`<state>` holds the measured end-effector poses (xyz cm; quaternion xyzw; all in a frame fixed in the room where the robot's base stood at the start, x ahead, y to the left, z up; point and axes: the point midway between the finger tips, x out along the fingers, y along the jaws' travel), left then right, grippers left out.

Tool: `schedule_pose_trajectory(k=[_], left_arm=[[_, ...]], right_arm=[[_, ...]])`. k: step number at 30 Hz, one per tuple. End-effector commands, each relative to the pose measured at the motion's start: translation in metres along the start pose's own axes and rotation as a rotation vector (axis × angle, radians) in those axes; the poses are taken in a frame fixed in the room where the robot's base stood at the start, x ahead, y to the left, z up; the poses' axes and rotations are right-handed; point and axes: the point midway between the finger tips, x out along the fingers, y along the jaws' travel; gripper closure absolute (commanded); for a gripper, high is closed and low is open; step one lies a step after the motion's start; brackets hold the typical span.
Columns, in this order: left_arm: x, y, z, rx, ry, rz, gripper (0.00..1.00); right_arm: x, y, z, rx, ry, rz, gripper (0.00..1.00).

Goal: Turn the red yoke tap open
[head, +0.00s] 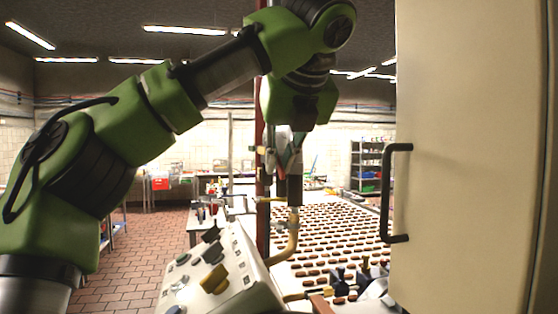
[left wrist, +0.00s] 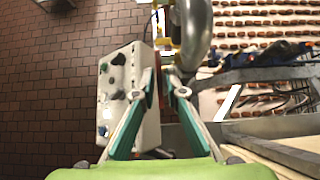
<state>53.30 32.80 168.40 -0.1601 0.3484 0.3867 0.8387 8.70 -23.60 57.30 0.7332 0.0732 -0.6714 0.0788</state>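My left gripper (head: 285,165) points down beside a dark red post, above a bent brass pipe (head: 292,240) with a dark upper part. In the left wrist view, the teal fingers of my left gripper (left wrist: 160,78) reach forward with a narrow gap between their tips. A small strip of red (left wrist: 163,86) shows in that gap. I cannot tell whether it is the red yoke tap or the post, nor whether the fingers touch it. The tap is not clearly visible in the head view. My right gripper is not in view.
A pale control box (head: 235,265) with knobs stands left of the pipe; it also shows in the left wrist view (left wrist: 118,95). A conveyor (head: 330,225) with rows of brown sandwiches lies behind. A large cream panel (head: 470,150) with a black handle blocks the right side.

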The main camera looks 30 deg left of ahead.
Motion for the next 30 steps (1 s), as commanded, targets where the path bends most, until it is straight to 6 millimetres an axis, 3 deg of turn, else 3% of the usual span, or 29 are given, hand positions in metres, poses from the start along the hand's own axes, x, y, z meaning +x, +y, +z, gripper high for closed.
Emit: schedule_pose_trajectory(k=[10, 11, 12, 23, 30], left_arm=[[0.005, 0.000, 0.000, -0.001, -0.001, 0.000, 0.88], [0.005, 0.000, 0.000, -0.001, -0.001, 0.000, 0.91], [0.005, 0.000, 0.000, -0.001, -0.001, 0.000, 1.00], [0.006, 0.000, -0.001, 0.000, -0.016, -0.001, 1.00], [0.011, 0.000, -0.005, 0.001, -0.116, -0.002, 1.00]], right_arm=[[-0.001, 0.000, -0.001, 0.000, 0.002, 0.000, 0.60], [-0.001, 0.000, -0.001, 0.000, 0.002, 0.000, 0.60], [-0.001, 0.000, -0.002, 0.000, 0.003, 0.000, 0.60], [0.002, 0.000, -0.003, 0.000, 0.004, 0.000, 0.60], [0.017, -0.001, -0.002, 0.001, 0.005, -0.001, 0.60]])
